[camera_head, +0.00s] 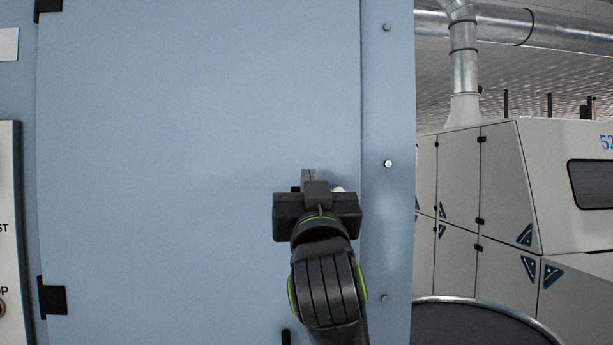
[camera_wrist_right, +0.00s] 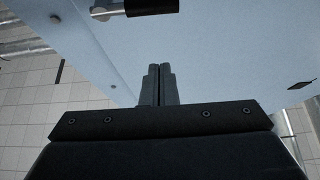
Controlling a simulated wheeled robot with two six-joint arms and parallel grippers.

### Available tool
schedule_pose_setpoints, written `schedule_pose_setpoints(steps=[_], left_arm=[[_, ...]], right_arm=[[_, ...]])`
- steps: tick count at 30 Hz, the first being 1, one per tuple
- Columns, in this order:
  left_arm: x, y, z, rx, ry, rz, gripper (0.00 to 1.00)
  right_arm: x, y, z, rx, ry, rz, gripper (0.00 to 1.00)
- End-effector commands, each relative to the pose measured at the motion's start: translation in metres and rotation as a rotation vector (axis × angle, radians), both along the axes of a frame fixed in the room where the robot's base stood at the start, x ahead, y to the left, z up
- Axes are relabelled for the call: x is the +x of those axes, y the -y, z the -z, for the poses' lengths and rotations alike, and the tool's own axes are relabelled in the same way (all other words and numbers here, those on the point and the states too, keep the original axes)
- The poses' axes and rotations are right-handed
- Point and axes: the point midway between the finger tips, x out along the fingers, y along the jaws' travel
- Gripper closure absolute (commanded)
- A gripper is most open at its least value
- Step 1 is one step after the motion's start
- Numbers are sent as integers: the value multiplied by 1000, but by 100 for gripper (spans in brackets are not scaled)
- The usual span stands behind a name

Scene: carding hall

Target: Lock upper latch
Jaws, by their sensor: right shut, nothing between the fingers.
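The upper latch shows at the top edge of the right wrist view as a black handle (camera_wrist_right: 152,7) with a silver round end (camera_wrist_right: 107,10). The handle lies sideways across the blue door (camera_head: 180,130). In the head view my right gripper (camera_head: 308,174) is in front of the door's right part and hides most of the latch; only a pale bit shows beside it. In the wrist view its two fingers (camera_wrist_right: 158,70) are together and empty, with a visible gap to the handle. My left gripper is not in view.
A black lower handle (camera_head: 286,337) shows at the bottom of the door. Black hinges (camera_head: 52,299) sit on its left edge. A bolted blue frame strip (camera_head: 388,220) borders it on the right. A white control panel (camera_head: 9,230) stands at the left; white machines (camera_head: 470,200) stand beyond.

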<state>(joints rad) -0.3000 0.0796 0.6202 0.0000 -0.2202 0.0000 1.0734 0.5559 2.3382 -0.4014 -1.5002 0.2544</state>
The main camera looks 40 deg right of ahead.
Motion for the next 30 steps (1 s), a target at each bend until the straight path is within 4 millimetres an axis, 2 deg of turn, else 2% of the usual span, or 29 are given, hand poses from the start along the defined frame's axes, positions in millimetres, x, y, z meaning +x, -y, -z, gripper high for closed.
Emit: schedule_pose_setpoints(steps=[1,9,12,18,30], left_arm=[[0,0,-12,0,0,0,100],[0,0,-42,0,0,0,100],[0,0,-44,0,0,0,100],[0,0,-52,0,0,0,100],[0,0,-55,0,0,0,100]], right_arm=[[8,6,-11,-2,-6,5,100],[44,27,-35,0,-3,3,100],[46,27,-19,1,-5,-1,100],[48,29,-1,1,-3,-1,100],[49,30,10,0,1,-1,100]])
